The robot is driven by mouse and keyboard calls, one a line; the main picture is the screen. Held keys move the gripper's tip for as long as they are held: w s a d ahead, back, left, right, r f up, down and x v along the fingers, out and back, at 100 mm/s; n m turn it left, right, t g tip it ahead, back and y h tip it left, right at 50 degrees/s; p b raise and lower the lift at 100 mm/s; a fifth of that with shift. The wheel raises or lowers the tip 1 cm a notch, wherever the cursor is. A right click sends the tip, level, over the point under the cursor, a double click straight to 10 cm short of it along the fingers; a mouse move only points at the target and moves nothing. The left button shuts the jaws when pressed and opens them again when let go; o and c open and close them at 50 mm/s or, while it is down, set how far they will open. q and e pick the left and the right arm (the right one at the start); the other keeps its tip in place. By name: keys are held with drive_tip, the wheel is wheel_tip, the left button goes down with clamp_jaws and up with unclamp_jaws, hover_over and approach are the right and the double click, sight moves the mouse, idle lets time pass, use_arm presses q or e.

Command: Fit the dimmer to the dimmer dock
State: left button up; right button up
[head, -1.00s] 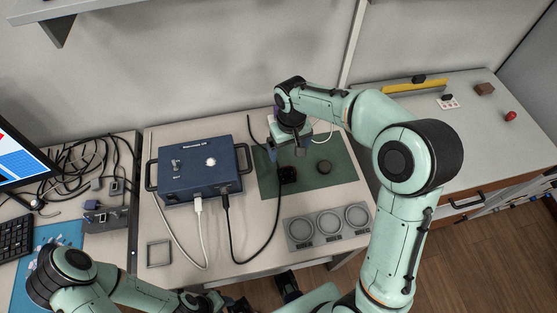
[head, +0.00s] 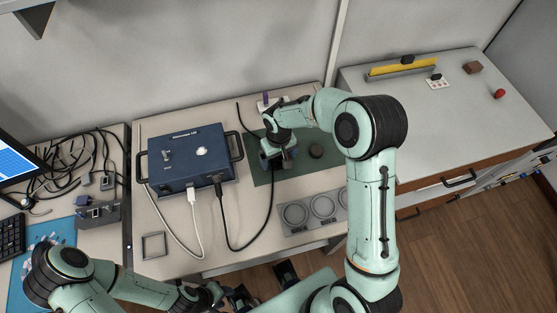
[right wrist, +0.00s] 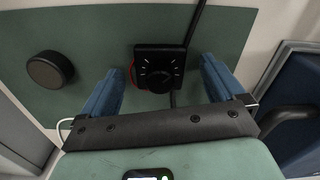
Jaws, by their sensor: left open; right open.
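The dimmer (right wrist: 160,67) is a black square box with a round dial. It lies on the green mat (right wrist: 225,25), a cable running off its far side. My right gripper (right wrist: 163,88) is open, its blue fingers spread to either side of the dimmer's near end, without clear contact. In the head view my right gripper (head: 279,160) is over the mat and hides the dimmer. A small square frame (head: 153,246), which looks like the dimmer dock, lies empty at the bench's front left. My left gripper (head: 238,296) is low at the front edge, apart from both, partly unclear.
A blue power box (head: 190,160) with handles and white and black cables stands left of the mat. A round black puck (head: 316,151) lies on the mat. A grey tray (head: 310,210) with three round recesses is at the front. Bench around the frame is mostly clear.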

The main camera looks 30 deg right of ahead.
drive_tip(key=c, duration=1.3)
use_arm(q)
drive_tip(key=shift+w+r+p, duration=0.25)
drive_tip(key=shift+r+p, duration=0.2)
drive_tip(key=shift+r, duration=0.1)
drive_tip(key=shift+w+r+p, duration=0.25)
drive_tip(key=shift+r+p, duration=0.2)
drive_tip(key=shift+r, duration=0.05)
use_arm(e)
wheel_tip(320, 180, up, 20)
